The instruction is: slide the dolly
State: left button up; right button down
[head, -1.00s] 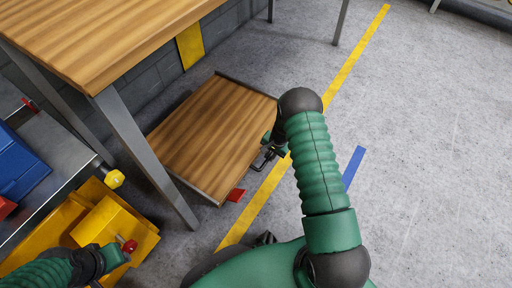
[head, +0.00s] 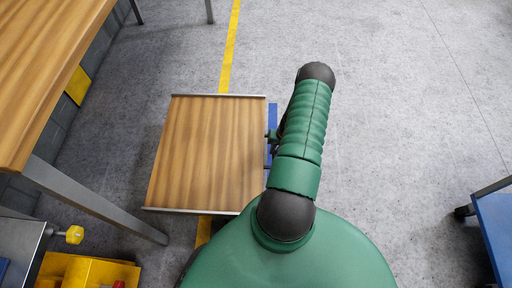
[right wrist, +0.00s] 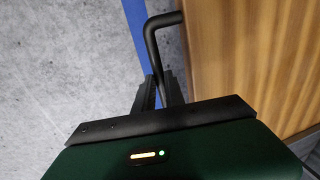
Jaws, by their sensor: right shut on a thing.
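The dolly (head: 208,152) is a low, flat platform with a wood-grain top and thin metal edges at its far and near ends. It lies on the floor across the yellow line, clear of the workbench. Its black bent handle (right wrist: 161,24) shows in the right wrist view beside the wooden top. My right gripper (right wrist: 160,88) is shut on this handle. In the head view my right gripper (head: 272,136) is at the dolly's right edge, mostly hidden by my green arm. My left gripper is out of view.
Yellow equipment (head: 85,271) is at bottom left, a blue cart (head: 497,232) at right. Floor beyond is open.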

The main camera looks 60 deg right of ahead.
jog(key=shift+s+d, duration=0.3)
jog(key=shift+s, duration=0.4)
jog(key=shift+s+d, duration=0.25)
jog(key=shift+s, duration=0.5)
jog(key=shift+s+d, duration=0.3)
jog(key=shift+s, duration=0.4)
jog(key=c, duration=1.4)
grip_release()
jog(key=s+d+r+p, duration=0.1)
jog(key=s+r+p, duration=0.2)
jog(key=r+p, duration=0.5)
notch_tip(320, 180, up, 8)
jog(key=shift+d+r, duration=0.15)
jog(key=shift+d, duration=0.05)
jog(key=shift+w, duration=0.1)
